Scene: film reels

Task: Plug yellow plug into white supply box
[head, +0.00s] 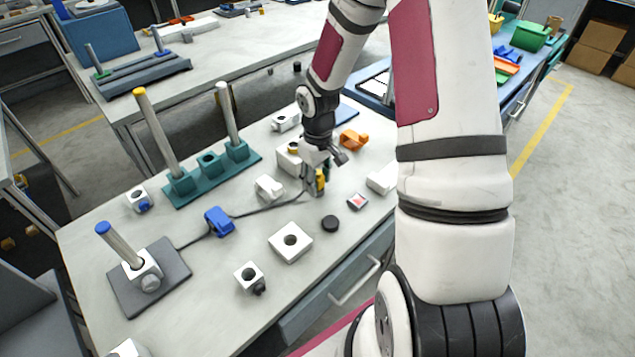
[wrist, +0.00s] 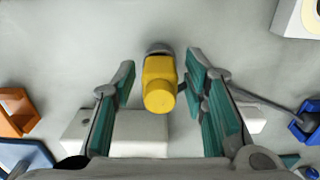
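The yellow plug (wrist: 159,84) stands out between my fingers in the wrist view, with a dark grey end above it. In the head view the yellow plug (head: 320,182) is partly hidden by my gripper (head: 322,180). My gripper (wrist: 160,90) is open, its teal-padded fingers on both sides of the plug with small gaps. A white box (head: 287,160) stands just behind my gripper in the head view, partly hidden; a white box (wrist: 120,132) shows low in the wrist view. I cannot tell for certain which white box is the supply box.
A grey cable joins a blue plug (head: 218,221) to the gripper area. White blocks (head: 290,242) (head: 268,187), a black disc (head: 330,223) and an orange part (head: 352,139) lie around. A teal post rack (head: 210,168) stands at left. The table's (head: 200,290) front left has some clear room.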

